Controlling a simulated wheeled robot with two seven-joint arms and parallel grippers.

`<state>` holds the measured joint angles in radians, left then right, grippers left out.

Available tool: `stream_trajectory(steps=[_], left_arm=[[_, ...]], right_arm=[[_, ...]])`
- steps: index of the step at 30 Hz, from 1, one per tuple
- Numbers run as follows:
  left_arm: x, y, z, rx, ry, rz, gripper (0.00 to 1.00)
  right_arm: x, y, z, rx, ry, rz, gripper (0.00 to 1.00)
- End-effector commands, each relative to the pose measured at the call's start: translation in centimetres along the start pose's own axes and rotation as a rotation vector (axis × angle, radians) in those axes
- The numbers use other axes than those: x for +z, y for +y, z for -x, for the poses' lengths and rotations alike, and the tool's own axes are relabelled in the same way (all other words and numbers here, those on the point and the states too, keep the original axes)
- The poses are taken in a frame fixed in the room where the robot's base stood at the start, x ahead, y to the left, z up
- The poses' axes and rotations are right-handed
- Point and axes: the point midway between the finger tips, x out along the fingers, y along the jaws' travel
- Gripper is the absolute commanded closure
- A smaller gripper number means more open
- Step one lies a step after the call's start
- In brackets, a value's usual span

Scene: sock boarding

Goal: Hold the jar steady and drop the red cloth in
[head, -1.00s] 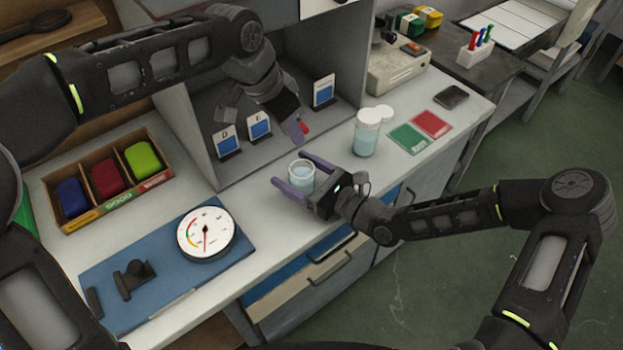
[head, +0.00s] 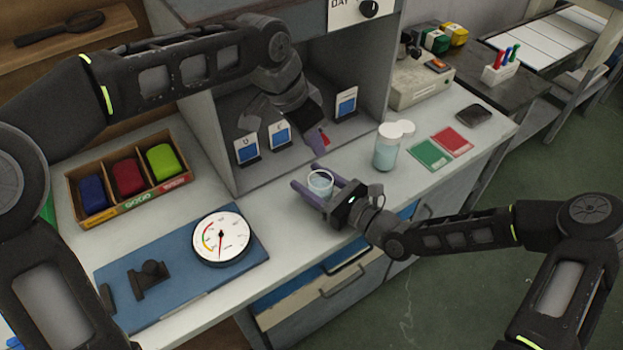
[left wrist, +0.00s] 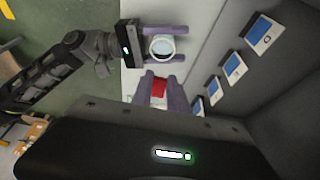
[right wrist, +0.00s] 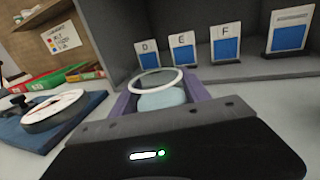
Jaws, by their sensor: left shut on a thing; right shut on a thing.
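A clear glass jar (head: 320,184) with pale contents stands near the counter's front edge. My right gripper (head: 304,178) is shut around its sides, one finger on each side; the right wrist view shows the jar's open round rim (right wrist: 158,82) between the fingers (right wrist: 159,96). My left gripper (head: 320,148) points down at the opening of the grey cubby, behind the jar in the head view. It is shut on a small red cloth (left wrist: 158,88), partly hidden by its purple fingers. The left wrist view shows the cloth apart from the jar (left wrist: 162,47).
A taller jar (head: 386,152) with white lids stands right of my right gripper. Green (head: 430,154) and red (head: 453,142) cards lie beyond it. Label cards (head: 280,135) stand in the cubby. A round gauge (head: 221,238) and a divided box (head: 128,180) are at left.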

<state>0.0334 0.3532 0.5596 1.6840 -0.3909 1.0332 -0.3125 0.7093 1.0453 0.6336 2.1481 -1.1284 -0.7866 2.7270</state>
Motion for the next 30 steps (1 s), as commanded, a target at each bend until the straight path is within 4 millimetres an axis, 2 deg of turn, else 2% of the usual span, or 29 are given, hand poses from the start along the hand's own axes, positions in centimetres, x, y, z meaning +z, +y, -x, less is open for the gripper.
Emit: stream_trajectory(steps=[2, 9, 17, 30], left_arm=[[0.0, 0.0, 0.0, 0.000, 0.000, 0.000, 1.00], [0.0, 0.0, 0.0, 0.000, 0.000, 0.000, 1.00], [0.2, 0.0, -0.5, 0.000, -0.002, 0.000, 1.00], [1.0, 0.0, -2.7, 0.000, -0.001, 0.000, 1.00]], right_arm=[[0.0, 0.0, 0.0, 0.000, 0.000, 0.000, 0.74], [0.0, 0.0, 0.0, 0.000, 0.000, 0.000, 0.94], [0.0, 0.0, 0.0, 0.000, 0.000, 0.000, 0.94], [0.0, 0.0, 0.0, 0.000, 0.000, 0.000, 0.94]])
